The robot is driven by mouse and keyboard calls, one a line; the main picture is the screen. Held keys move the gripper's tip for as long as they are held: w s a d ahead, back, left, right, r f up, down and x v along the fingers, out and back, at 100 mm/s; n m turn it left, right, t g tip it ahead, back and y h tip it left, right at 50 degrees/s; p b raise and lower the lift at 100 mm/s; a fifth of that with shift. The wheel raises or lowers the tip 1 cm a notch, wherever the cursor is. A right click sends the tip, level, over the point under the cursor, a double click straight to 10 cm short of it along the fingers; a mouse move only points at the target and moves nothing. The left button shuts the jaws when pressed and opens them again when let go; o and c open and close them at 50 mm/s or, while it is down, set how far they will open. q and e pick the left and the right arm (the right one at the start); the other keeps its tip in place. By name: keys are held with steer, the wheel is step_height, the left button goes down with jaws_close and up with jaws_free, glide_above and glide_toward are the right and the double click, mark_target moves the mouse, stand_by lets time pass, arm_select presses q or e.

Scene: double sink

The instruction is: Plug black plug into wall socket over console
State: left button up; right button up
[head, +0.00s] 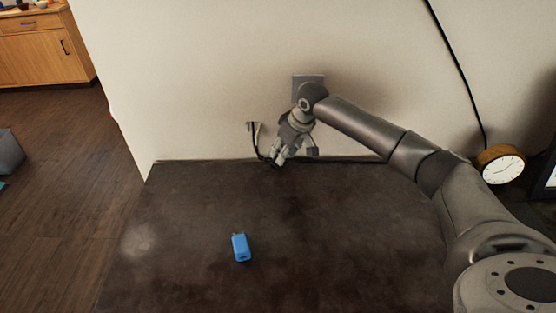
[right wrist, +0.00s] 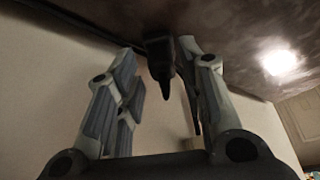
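The black plug (right wrist: 161,58) shows in the right wrist view between the fingers of my right gripper (right wrist: 163,65), close to the finger on the right, with a gap to the finger on the left. Its narrow end points down in that picture. In the head view my right gripper (head: 279,157) is low by the wall, just above the console's (head: 330,235) back edge, and the plug cannot be made out there. A small pale fitting (head: 253,126), perhaps the wall socket, is on the wall left of the gripper, with a dark cable below it. My left gripper is out of view.
A blue block-like object (head: 241,247) lies on the console toward the front. A round wooden clock (head: 500,164) stands at the right, below a black cable (head: 462,75) on the wall. Most of the console top is clear.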

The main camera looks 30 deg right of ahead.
steer(key=x, duration=0.3)
steer(key=shift+w+f, duration=0.1)
steer(key=shift+f, duration=0.05)
steer(key=c, duration=0.6)
